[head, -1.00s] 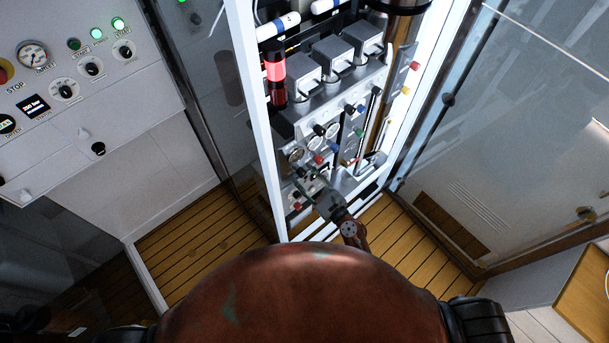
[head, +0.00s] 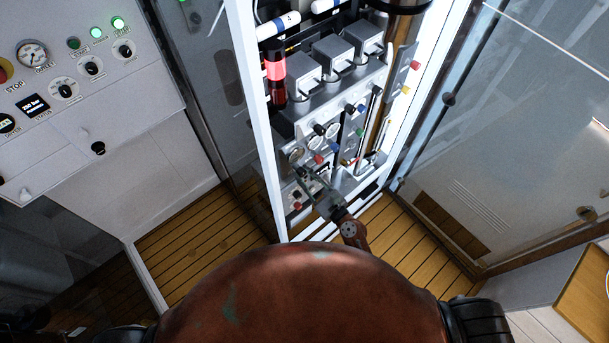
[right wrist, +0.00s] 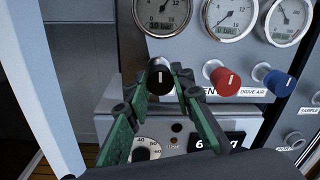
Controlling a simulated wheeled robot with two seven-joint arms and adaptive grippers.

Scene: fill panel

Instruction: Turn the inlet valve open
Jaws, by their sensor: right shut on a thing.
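A black knob (right wrist: 160,79) with a white pointer line sits on the grey gauge panel in the right wrist view. Its pointer stands about upright in that picture. Its label is hidden, so I cannot read whether it is the inlet valve. My right gripper (right wrist: 160,85) has its green fingers on both sides of this knob and is shut on it. In the head view the right gripper (head: 306,177) reaches the lower left of the open cabinet, and the knob is hidden there. My left gripper is not in view.
A red knob (right wrist: 224,79) and a blue knob (right wrist: 279,82) sit to the right, below round gauges (right wrist: 233,18). A lower unit with a dial (right wrist: 145,150) and a display (right wrist: 220,143) lies beneath. The white cabinet post (right wrist: 45,80) stands close on the left.

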